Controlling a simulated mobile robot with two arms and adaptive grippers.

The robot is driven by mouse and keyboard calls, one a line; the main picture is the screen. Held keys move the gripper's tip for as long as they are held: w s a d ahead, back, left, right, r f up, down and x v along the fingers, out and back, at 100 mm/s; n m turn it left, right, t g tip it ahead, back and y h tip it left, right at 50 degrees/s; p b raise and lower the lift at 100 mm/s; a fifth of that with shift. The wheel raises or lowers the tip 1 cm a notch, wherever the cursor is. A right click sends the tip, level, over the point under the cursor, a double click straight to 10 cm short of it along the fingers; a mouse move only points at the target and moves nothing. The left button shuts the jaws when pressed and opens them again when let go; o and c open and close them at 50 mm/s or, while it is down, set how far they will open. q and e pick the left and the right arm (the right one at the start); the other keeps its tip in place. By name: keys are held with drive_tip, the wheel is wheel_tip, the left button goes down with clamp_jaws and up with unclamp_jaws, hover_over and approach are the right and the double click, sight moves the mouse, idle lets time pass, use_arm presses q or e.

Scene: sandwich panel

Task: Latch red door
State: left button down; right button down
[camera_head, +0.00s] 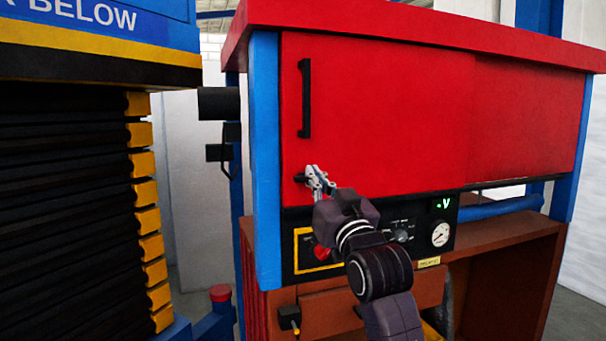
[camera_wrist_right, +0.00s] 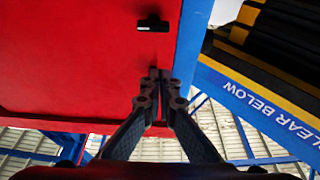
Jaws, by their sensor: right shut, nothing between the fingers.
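The red door (camera_head: 380,105) is flat against the front of the cabinet, with a vertical black handle (camera_head: 305,98) near its left edge. A small black latch (camera_head: 300,179) sits below the handle; it shows as a short, crosswise dark bar in the right wrist view (camera_wrist_right: 153,24). My right gripper (camera_head: 313,178) is shut and empty, close to the latch in the head view. In the right wrist view its fingertips (camera_wrist_right: 163,78) are apart from the latch in the picture; I cannot tell whether they touch the door. My left gripper is out of view.
A blue post (camera_head: 266,150) borders the door on the left. Below the door is a black control panel (camera_head: 470,207) with a gauge (camera_head: 440,234) and a red knob (camera_head: 322,253). A blue, yellow and black machine (camera_head: 70,180) stands at the left.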

wheel_tip(320, 180, up, 3)
drive_tip(key=p, duration=0.3)
hover_over(303, 178)
drive_tip(key=s, duration=0.3)
drive_tip(key=shift+w+f, duration=0.3)
drive_tip(key=shift+w, duration=0.2)
drive_tip(key=shift+s+f+p, duration=0.15)
drive_tip(key=shift+f+p, duration=0.7)
drive_tip(key=shift+f, duration=1.05)
